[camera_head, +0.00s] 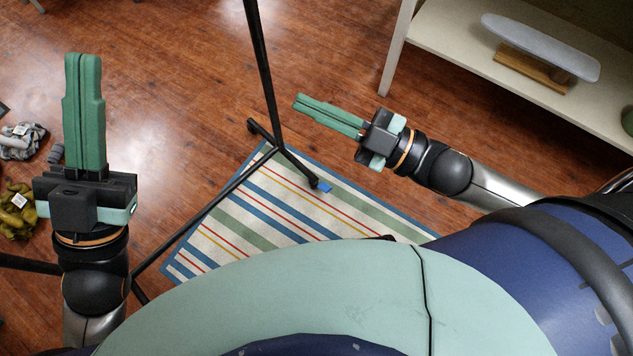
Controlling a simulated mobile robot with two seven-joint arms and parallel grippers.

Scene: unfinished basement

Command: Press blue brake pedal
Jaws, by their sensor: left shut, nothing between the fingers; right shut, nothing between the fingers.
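The blue brake pedal (324,187) is a small blue tab low on the black rack's caster, above the striped rug. My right gripper (298,103) is shut and empty, above and to the left of its arm's wrist, with its green fingers pointing left. In the picture its fingertips are up and slightly left of the pedal, apart from it. My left gripper (83,58) is shut and empty at the far left, fingers pointing up the picture, well away from the pedal.
A black rack (266,80) with a thin upright post and floor legs stands in the middle. A striped rug (290,215) lies under it. A shelf (450,45) with an ironing board (540,45) is at upper right. Cloth bundles (18,215) lie at left. Wooden floor (180,60) is clear at the top.

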